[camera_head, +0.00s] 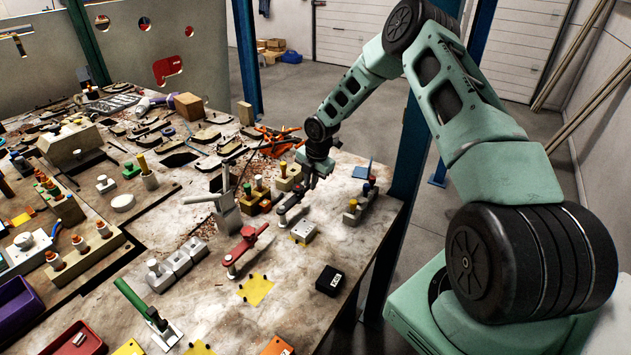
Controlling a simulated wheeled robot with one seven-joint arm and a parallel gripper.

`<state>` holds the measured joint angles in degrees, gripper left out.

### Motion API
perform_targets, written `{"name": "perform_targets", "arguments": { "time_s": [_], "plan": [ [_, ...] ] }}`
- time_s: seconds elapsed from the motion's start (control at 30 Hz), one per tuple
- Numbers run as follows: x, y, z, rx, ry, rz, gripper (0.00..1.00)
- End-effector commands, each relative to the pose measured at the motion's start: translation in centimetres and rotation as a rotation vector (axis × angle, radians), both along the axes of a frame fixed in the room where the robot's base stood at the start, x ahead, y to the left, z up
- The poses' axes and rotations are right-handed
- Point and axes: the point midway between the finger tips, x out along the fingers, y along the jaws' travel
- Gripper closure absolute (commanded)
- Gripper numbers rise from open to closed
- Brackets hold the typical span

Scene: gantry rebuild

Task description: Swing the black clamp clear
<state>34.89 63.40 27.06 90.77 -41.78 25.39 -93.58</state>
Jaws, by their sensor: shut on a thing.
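The black clamp (289,206) is a dark lever with a rounded end, low over the worktable (340,235) near its right side. Its lower left end lies just beside a pale block with a yellow edge. My gripper (310,184) comes down from above at the clamp's upper right end and is shut on it. The fingertips are small and dark here, so the exact grip is hard to make out.
A red clamp (246,246) lies to the lower left, a green-handled clamp (140,303) further off. The pale block (303,231) stands close by. A block with coloured pegs (357,206) is to the right. A black box (330,280) sits near the front edge.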

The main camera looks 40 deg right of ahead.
Motion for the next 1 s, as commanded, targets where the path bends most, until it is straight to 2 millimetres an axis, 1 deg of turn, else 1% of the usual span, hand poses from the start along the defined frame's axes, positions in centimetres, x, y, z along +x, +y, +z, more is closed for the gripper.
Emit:
{"name": "perform_targets", "arguments": {
  "time_s": [0.2, 0.63, 0.67, 0.7, 0.73, 1.0],
  "plan": [
    [0.62, 0.18, 0.11, 0.000, -0.002, 0.041, 1.00],
    [0.67, 0.23, 0.07, 0.000, -0.002, 0.047, 1.00],
    [0.67, 0.23, 0.07, 0.000, -0.002, 0.047, 0.79],
    [0.66, 0.23, 0.07, 0.000, -0.001, 0.047, 0.68],
    [0.66, 0.23, 0.07, 0.000, -0.001, 0.047, 0.66],
    [0.61, 0.20, 0.08, 0.000, 0.000, 0.046, 0.66]
  ]
}}
